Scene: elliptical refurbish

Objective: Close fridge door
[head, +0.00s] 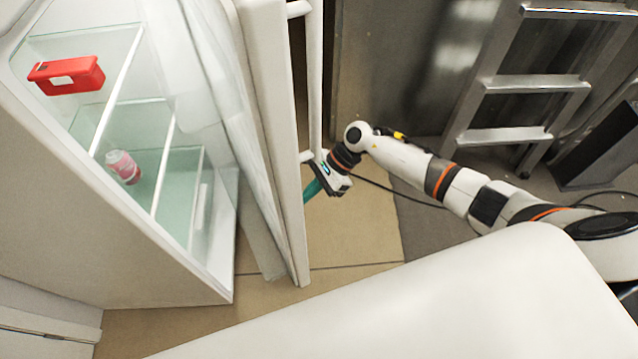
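The white fridge (120,235) stands at the left with its interior facing right. Its door (272,110) stands open, seen nearly edge-on, with a long white handle (315,85) on its outer side. My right arm comes in from the right, and my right gripper (312,188) is at the outer side of the door, by the lower end of the handle. Its teal fingertips are partly hidden near the door edge, so I cannot tell whether they touch it or are open. My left gripper is not in view.
Inside the fridge, a red box (66,76) and a pink-white bottle (123,167) sit on glass shelves. A metal ladder (520,85) stands at the upper right, near a dark box (605,145). Tiled floor (350,225) is clear below the door.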

